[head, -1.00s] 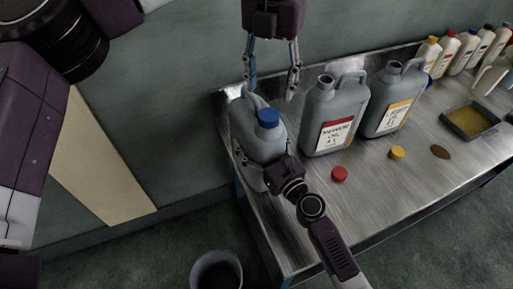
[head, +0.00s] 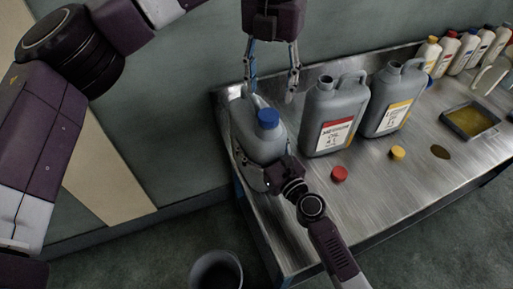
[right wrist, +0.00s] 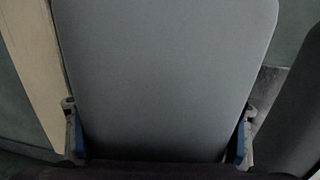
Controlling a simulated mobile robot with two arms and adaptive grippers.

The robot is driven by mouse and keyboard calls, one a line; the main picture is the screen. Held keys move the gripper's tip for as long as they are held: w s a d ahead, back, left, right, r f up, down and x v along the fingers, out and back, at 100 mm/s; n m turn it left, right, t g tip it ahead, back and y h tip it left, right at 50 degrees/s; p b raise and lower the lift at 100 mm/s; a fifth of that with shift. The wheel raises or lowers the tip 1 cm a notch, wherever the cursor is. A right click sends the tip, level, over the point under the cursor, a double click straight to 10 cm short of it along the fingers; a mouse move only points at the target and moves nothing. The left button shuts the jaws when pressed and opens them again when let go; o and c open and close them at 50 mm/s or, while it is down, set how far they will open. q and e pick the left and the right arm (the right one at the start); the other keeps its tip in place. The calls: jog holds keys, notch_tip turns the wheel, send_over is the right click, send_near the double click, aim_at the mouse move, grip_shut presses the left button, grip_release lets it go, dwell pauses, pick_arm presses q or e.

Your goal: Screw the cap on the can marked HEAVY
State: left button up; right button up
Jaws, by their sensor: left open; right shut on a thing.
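A grey can (head: 259,143) with a blue cap (head: 268,119) on its neck stands upright at the left end of the metal table. No label shows on its visible side. My right gripper (head: 268,170) is shut on the can's body from the front, and its fingers lie on either side of it. The can's plain grey wall (right wrist: 165,70) fills the right wrist view. My left gripper (head: 271,92) points down above and behind the cap, open and empty. Whether the cap is fully tightened cannot be told.
Grey cans labelled MEDIUM OIL (head: 329,115) and LIGHT OIL (head: 394,98) stand uncapped to the right. A red cap (head: 339,173) and yellow cap (head: 397,153) lie before them. A tray (head: 470,122) and several bottles (head: 446,53) are farther right. A bucket (head: 215,268) stands below.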

aim_at(269, 114)
pick_arm(q)
notch_tip(269, 114, down, 8)
jog(key=shift+r, duration=0.2)
dwell(0.3)
jog(key=c, duration=1.2)
jog(key=m, duration=0.6)
jog(key=o, duration=1.4)
jog(key=shift+c, duration=0.2)
notch_tip(269, 114, up, 12)
